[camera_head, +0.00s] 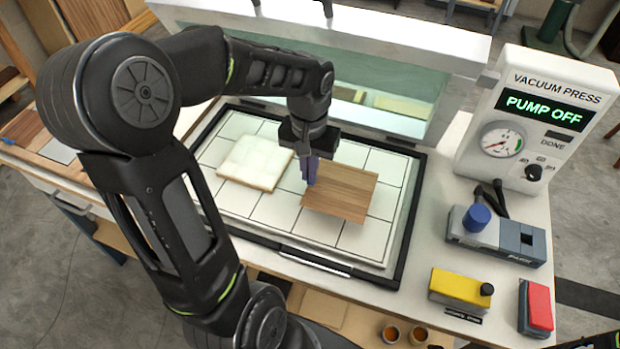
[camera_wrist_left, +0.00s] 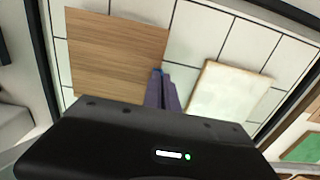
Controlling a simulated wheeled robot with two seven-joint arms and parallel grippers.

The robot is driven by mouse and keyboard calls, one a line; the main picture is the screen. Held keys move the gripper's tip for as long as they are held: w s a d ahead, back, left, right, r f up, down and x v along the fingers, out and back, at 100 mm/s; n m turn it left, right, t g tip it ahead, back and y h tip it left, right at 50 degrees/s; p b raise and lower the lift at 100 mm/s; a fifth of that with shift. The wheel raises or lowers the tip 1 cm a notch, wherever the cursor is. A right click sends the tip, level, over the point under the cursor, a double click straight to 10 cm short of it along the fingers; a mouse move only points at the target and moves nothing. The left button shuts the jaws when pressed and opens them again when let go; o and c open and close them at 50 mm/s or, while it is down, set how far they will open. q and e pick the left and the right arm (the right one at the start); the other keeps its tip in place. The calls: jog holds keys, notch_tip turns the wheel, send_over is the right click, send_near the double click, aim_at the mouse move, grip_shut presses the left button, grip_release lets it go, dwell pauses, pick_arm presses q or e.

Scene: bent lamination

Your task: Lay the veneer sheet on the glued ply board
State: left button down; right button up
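The veneer sheet (camera_head: 345,192), a thin brown wood-grained rectangle, is over the right part of the white tiled press bed; it also shows in the left wrist view (camera_wrist_left: 115,55). The ply board (camera_head: 255,162), pale with a whitish top, lies flat on the bed to the left of the veneer and apart from it; it also shows in the left wrist view (camera_wrist_left: 230,91). My left gripper (camera_head: 310,172) points down with its purple fingers (camera_wrist_left: 161,90) close together on the veneer's edge nearest the board. Whether the veneer touches the bed is unclear. My right gripper is out of view.
The black-framed press bed (camera_head: 325,228) has bare tiles around both pieces. A glass lid (camera_head: 375,90) stands open behind. The vacuum press panel (camera_head: 540,110) reads PUMP OFF. A blue-knobbed device (camera_head: 495,238), a yellow block (camera_head: 460,288) and a red block (camera_head: 536,308) stand at right.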

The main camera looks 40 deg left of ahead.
pick_arm(q)
notch_tip(320, 180, down, 3)
jog(key=shift+s+f, duration=0.1)
jog(key=shift+w+f+p, duration=0.25)
jog(key=shift+f+p, duration=0.1)
jog(key=shift+p, duration=0.15)
jog(key=shift+f+b, duration=0.25)
jog(key=shift+b, duration=0.05)
jog(key=c, duration=1.7)
grip_release()
jog(key=shift+r, duration=0.15)
notch_tip(320, 180, up, 12)
jog(key=shift+r, duration=0.15)
jog(key=shift+o, duration=0.5)
